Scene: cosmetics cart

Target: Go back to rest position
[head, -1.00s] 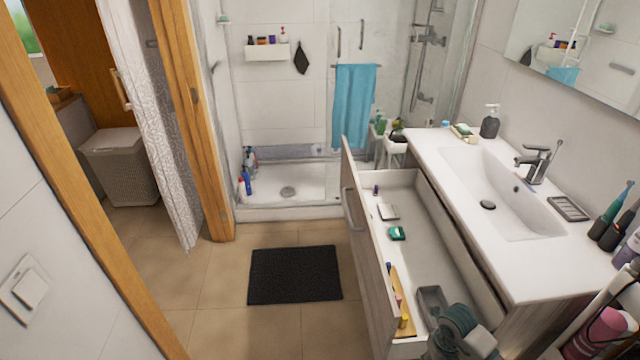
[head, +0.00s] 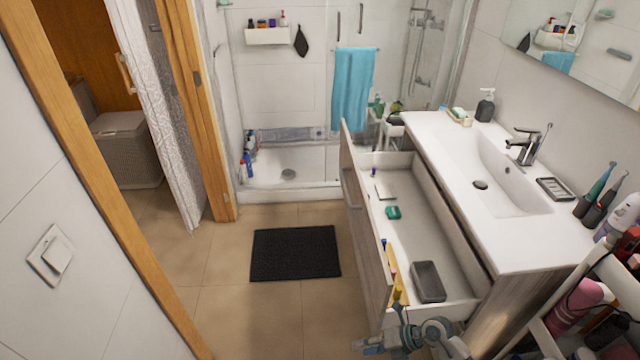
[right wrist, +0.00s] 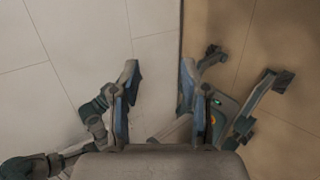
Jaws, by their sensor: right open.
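My right gripper (head: 402,336) is at the bottom of the head view, by the near end of the open drawer (head: 413,205). In the right wrist view its two fingers (right wrist: 160,92) stand apart with nothing between them. Behind them are pale tiles and a brown tiled floor. More of my own mechanical parts show at the right of that view; I cannot tell which they are. My left gripper does not show clearly in either view.
The drawer holds a grey tray (head: 428,281), a green item (head: 393,212) and several small things. The white sink counter (head: 470,200) is beside it. A cart (head: 575,300) with bottles stands at bottom right. The floor around the black mat (head: 295,253) is clear.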

